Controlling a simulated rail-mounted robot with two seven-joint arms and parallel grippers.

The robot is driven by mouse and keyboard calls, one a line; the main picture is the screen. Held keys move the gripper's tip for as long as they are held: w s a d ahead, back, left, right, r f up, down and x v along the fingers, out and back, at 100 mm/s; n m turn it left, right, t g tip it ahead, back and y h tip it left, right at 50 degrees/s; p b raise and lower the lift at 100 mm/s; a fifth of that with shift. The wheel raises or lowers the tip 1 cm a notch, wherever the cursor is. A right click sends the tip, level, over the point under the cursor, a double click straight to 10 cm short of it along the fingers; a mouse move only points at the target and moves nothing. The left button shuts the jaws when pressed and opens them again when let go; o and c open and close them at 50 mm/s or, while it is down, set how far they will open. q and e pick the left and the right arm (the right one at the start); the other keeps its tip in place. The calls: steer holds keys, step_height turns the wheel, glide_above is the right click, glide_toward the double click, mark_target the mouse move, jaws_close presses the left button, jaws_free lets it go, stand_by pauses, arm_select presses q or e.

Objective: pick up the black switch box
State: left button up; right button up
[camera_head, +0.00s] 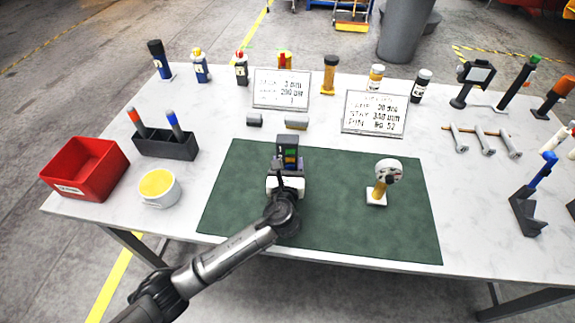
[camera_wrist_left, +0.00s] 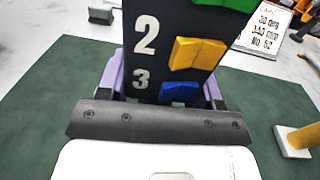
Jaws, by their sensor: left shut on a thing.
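The black switch box (camera_head: 288,148) stands on the green mat (camera_head: 335,228), left of its middle. In the left wrist view the box (camera_wrist_left: 178,30) fills the top middle, with white numbers 2 and 3 beside a yellow and a blue rocker switch; part of a green one shows at the top edge. My left gripper (camera_head: 287,170) is shut on the lower part of the box. Its purple-lined fingers (camera_wrist_left: 164,80) sit on both sides of the box. Whether the box touches the mat is hidden by the gripper. My right gripper is not in view.
A dial gauge on a white base (camera_head: 386,172) stands right of the box. A white tub (camera_head: 160,190), a red bin (camera_head: 85,168) and a black pen holder (camera_head: 165,146) are on the left. Two sign boards (camera_head: 281,88) (camera_head: 374,113) stand behind the mat.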

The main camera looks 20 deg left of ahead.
mark_target(290, 161)
arm_select(q)
steer(key=r, duration=0.2)
steer(key=d+r+p, duration=0.1)
steer(key=r, duration=0.1)
steer(key=shift+s, duration=0.1)
steer(key=s+d+r+p, duration=0.2)
steer(key=d+r, duration=0.4)
steer(key=d, duration=0.4)
steer(key=shift+s+d+p, duration=0.15)
steer(key=shift+s+p, duration=0.2)
steer(key=shift+s, duration=0.05)
steer(key=shift+r, duration=0.1)
steer(key=shift+w+a+f+b, duration=0.15)
steer(key=shift+w+a+f, duration=0.35)
steer(key=shift+a+f, duration=1.2)
steer(key=shift+w+a+f+b, duration=0.2)
steer(key=shift+w+a+f, duration=0.35)
steer(key=shift+a+f, duration=1.15)
steer(key=shift+w+a+f+b, duration=0.15)
steer(key=shift+w+a+f, duration=0.35)
steer(key=shift+a+f, duration=1.2)
steer(key=shift+a+r, duration=0.55)
steer(key=shift+r, duration=0.05)
steer(key=shift+f, duration=0.2)
steer(key=shift+f, duration=0.6)
